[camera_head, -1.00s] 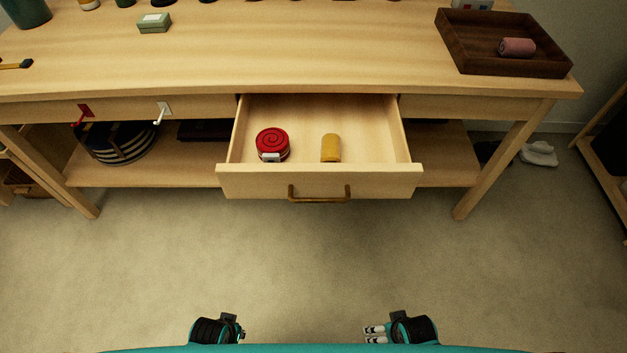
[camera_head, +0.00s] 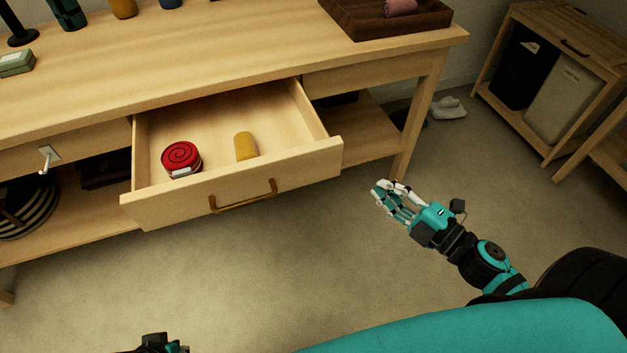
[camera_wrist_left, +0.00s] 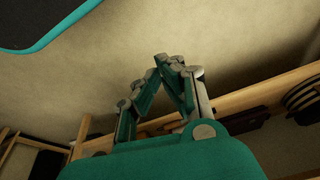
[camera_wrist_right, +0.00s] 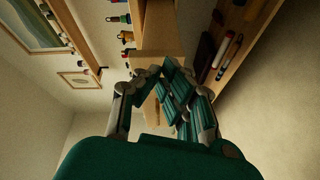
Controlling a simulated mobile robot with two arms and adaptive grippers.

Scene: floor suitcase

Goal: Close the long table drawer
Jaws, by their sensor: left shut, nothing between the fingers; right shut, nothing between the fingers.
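The long table drawer (camera_head: 240,186) is pulled out from the wooden table (camera_head: 180,75) in the head view. A brown handle (camera_head: 243,202) is on its front. A red spiral-topped round item (camera_head: 182,156) and a yellow cylinder (camera_head: 245,146) lie inside. My right gripper (camera_head: 381,190) is shut and empty, apart from the drawer, to the right of its front. It also shows in the right wrist view (camera_wrist_right: 166,80). My left gripper shows shut and empty in the left wrist view (camera_wrist_left: 163,66); in the head view only part of that arm shows at the bottom edge.
A dark wooden tray (camera_head: 385,22) with a pink roll is on the table's far right. A hamper cabinet (camera_head: 548,80) stands at the right. White shoes (camera_head: 448,108) lie near the table leg. The floor (camera_head: 300,265) before the drawer is clear.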

